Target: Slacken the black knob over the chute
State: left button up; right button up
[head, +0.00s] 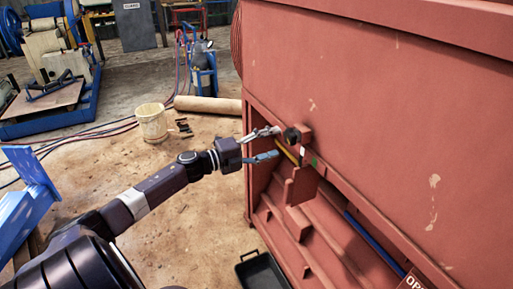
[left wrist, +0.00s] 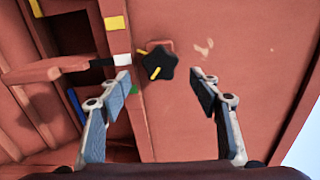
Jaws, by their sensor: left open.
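The black knob (head: 291,135) sits on a small red bracket on the side of the red crusher, above the chute opening. In the left wrist view the knob (left wrist: 159,64) is star-shaped, with a yellow mark on its face. My left gripper (head: 272,143) is open and empty, reaching in from the left close to the knob. In the left wrist view the fingers of the left gripper (left wrist: 164,87) stand apart, with the knob beyond the tips and between them, nearer the left finger. No contact shows. My right gripper is not in view.
The red crusher body (head: 380,90) fills the right side. A red plate (head: 301,186) juts out below the knob in the chute opening. A black tray (head: 262,271) lies on the floor below. A bucket (head: 152,122) and a cardboard-coloured roll (head: 208,105) are on the floor behind my arm.

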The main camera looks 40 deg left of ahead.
pick_arm(q)
jog(key=shift+v, duration=2.75)
jog(key=shift+f, duration=0.1)
